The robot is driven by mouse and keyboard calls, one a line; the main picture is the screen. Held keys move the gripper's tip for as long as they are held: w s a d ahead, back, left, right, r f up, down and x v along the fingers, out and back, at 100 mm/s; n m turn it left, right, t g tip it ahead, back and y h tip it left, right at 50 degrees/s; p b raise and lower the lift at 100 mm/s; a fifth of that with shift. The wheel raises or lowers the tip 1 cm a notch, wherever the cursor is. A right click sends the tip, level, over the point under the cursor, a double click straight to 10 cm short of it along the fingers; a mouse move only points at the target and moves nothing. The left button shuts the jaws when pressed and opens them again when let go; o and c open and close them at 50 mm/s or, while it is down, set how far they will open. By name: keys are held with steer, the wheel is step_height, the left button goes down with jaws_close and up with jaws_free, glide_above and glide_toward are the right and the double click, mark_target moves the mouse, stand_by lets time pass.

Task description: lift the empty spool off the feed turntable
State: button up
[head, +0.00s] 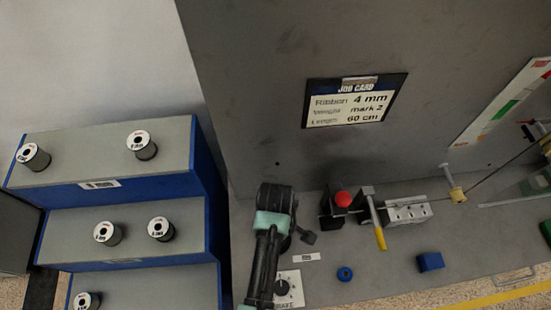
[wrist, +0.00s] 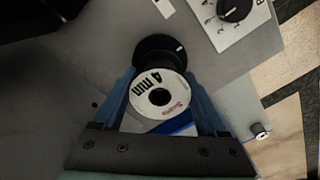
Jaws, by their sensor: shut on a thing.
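In the wrist view a spool with a white round label marked "4 mm" (wrist: 160,112) sits between the blue fingers of my gripper (wrist: 160,76). The fingers are shut on it, one at each side. A black round part (wrist: 158,48) shows just beyond the spool, which may be the feed turntable; I cannot tell whether the two touch. In the head view my arm covers the gripper, the held spool and most of the spot beneath them. Whether ribbon is left on the spool cannot be seen.
A dial box (head: 289,289) stands close beside; it also shows in the wrist view (wrist: 240,22). A blue stepped rack (head: 105,200) with several spools is at left.

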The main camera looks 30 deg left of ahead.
steer(key=shift+r+p, duration=2.8)
steer(key=shift+r+p, duration=1.8)
steer(key=shift+p, duration=0.15)
